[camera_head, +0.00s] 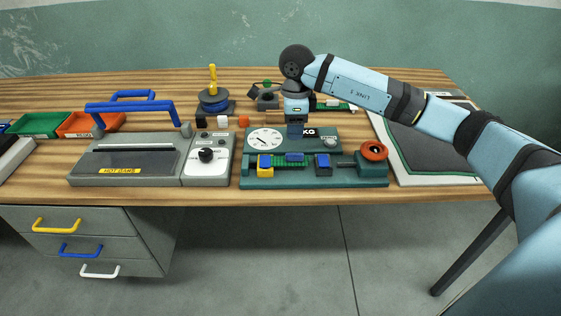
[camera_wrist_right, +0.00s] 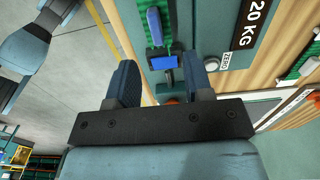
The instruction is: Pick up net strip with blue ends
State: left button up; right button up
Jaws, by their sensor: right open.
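A green net strip (camera_head: 284,164) with blue parts lies across the front of the dark green weighing tester (camera_head: 262,182). Its blue left end (camera_head: 266,159) sits at a yellow block. In the right wrist view the green strip (camera_wrist_right: 150,36) shows with a raised blue bar over it and a blue block (camera_wrist_right: 163,62) at its lower end. My right gripper (camera_wrist_right: 160,75) is open, with its two fingers apart on either side of that blue block; whether they touch it I cannot tell. In the head view my right gripper (camera_head: 295,132) is above the tester. My left gripper is not in view.
The tester carries a dial (camera_head: 264,139) and an orange knob (camera_head: 374,150). A hot-bar sealer (camera_head: 125,160) with a blue handle stands to the left. A framed dark panel (camera_head: 425,140) lies to the right.

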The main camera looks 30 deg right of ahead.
aim_at(295, 154)
notch_tip(295, 154, down, 5)
jog(key=shift+r, duration=0.1)
jog(key=shift+s+f, duration=0.15)
jog(key=shift+f, duration=1.2)
jog(key=shift+s+f, duration=0.15)
jog(key=shift+f, duration=1.15)
jog(key=c, duration=0.5)
